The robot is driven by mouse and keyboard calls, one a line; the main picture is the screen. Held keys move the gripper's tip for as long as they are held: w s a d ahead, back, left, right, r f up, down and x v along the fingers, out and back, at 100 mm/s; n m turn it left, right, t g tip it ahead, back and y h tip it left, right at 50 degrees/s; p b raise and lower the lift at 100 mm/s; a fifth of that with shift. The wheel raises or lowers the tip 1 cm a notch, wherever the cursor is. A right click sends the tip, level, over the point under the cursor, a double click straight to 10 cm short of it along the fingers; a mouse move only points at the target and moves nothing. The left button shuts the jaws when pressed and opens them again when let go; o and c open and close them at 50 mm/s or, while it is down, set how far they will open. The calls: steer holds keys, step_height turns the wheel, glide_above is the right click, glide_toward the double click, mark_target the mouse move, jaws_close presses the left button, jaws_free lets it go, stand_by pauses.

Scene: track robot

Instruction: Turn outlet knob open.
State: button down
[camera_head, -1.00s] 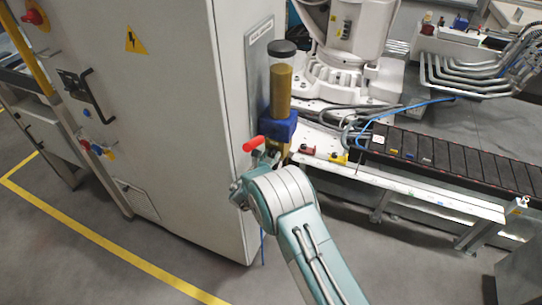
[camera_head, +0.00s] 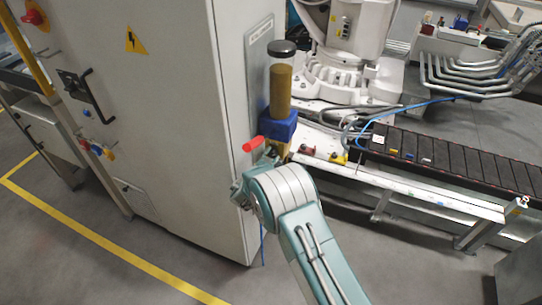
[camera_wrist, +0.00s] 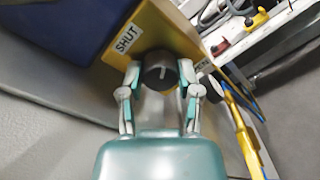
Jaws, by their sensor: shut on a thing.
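The outlet knob (camera_wrist: 161,73) is a dark round knob with a pale line across its face, seen in the wrist view. It sits on a yellow block (camera_wrist: 165,32). A "SHUT" label (camera_wrist: 126,39) is to its upper left; a second label (camera_wrist: 203,68) to its right is partly hidden. My gripper (camera_wrist: 160,76) has one finger on each side of the knob and is shut on it. In the head view, my gripper (camera_head: 268,158) is by the yellow block (camera_head: 283,148), below the blue block (camera_head: 279,127); my arm hides the knob there.
A red handle (camera_head: 253,144) sticks out left, close to my wrist. An amber cylinder (camera_head: 280,92) stands above the blue block. A grey cabinet (camera_head: 180,120) is on the left. A conveyor (camera_head: 450,160) runs to the right.

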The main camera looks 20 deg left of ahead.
steer(key=m, duration=0.6)
steer(key=shift+f+y, duration=0.15)
steer(key=shift+y, duration=0.15)
steer(key=shift+m, duration=0.3)
steer(key=shift+d+f, duration=0.1)
steer(key=shift+c, duration=1.5)
jaws_free()
steer(key=s+a, duration=0.1)
steer(key=s, duration=1.1)
steer(key=shift+r, duration=0.3)
